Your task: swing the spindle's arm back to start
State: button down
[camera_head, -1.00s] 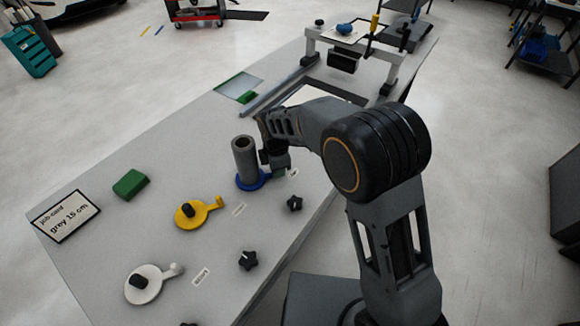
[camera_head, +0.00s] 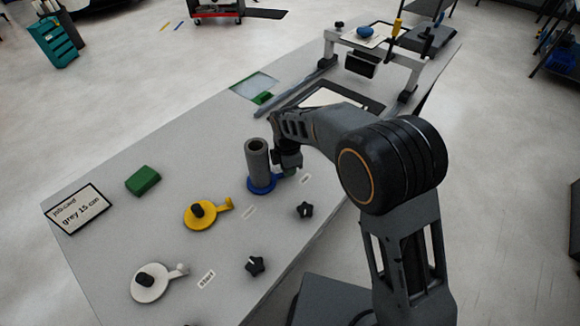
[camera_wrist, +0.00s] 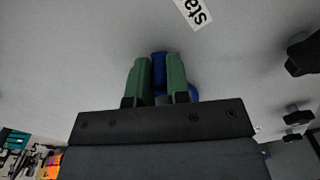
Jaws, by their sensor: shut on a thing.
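The blue spindle (camera_head: 261,187) stands on the bench with an upright grey roll (camera_head: 257,160) on it. Its blue arm (camera_wrist: 159,68) shows between my gripper's green fingers in the wrist view. My gripper (camera_wrist: 160,80) is shut on this arm, low over the bench. In the head view, my gripper (camera_head: 289,170) is just right of the roll, and its fingertips are partly hidden. A start label (camera_wrist: 194,11) lies on the bench beyond the fingers in the wrist view.
The yellow spindle (camera_head: 199,216) and white spindle (camera_head: 150,287) stand nearer on the bench. Black star knobs (camera_head: 304,210) (camera_head: 256,265) lie along the right edge. A green block (camera_head: 142,181) and job card (camera_head: 78,213) are at left. A frame (camera_head: 375,60) stands at the far end.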

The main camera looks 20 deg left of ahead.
jog(key=shift+a+r, duration=0.1)
jog(key=c, duration=1.1)
grip_release()
notch_tip(320, 180, up, 14)
